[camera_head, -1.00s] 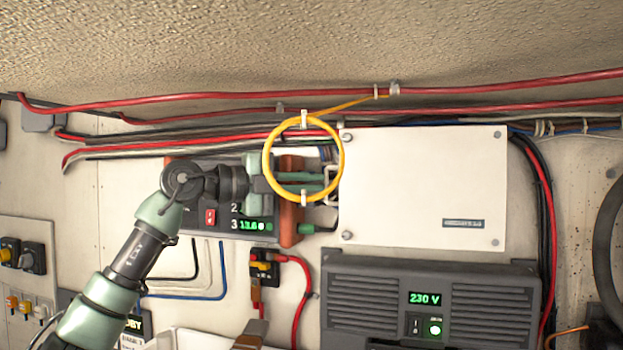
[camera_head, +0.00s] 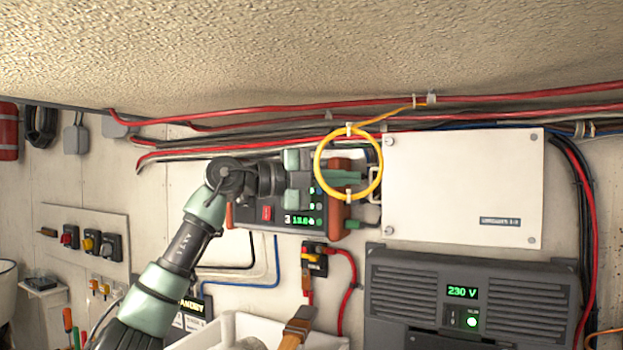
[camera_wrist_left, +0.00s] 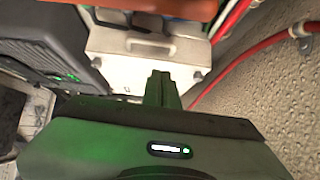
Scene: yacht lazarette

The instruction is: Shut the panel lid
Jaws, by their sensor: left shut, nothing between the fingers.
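The white panel lid (camera_head: 462,188) is a flat pale plate on the wall, right of centre, with fasteners at its corners and a small dark label. A grey handle-like loop (camera_head: 374,208) shows at its left edge. I cannot tell how far open the lid stands. My left gripper (camera_head: 358,178) is shut and empty, just left of the lid, and shows through a yellow cable loop (camera_head: 319,172). My right gripper is out of view.
A black device with orange ends (camera_head: 262,213) is behind my left gripper. A grey 230 V unit (camera_head: 410,290) is below the lid. Red and black cables (camera_head: 250,107) run above. A white bin (camera_head: 228,327) stands at the bottom.

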